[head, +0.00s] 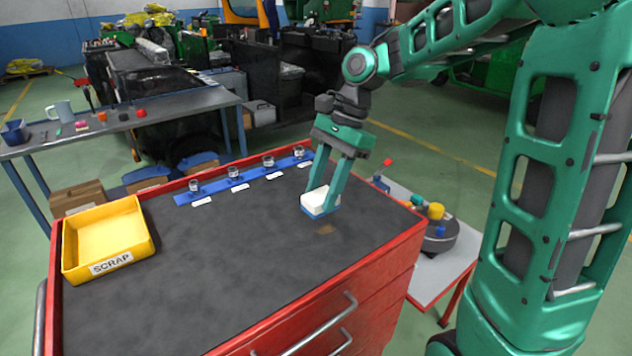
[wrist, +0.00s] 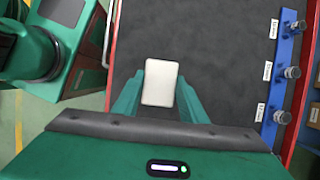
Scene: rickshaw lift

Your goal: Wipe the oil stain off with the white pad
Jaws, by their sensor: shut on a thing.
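The white pad (head: 319,199) has a blue underside and is held between the fingers of my gripper (head: 332,188) at the right part of the dark cabinet top (head: 220,250). In the wrist view the pad (wrist: 161,82) lies between both green fingers of my gripper (wrist: 160,95). The pad is at or just above the surface; I cannot tell if it touches. A small brown oil stain (head: 326,230) shows on the top, just in front of the pad in the head view. The stain is not visible in the wrist view.
A yellow SCRAP bin (head: 108,238) stands at the left of the cabinet top. A blue rail (head: 245,179) with several small fittings and labels runs along the back edge. The middle of the top is clear. A side table (head: 455,265) with parts stands at the right.

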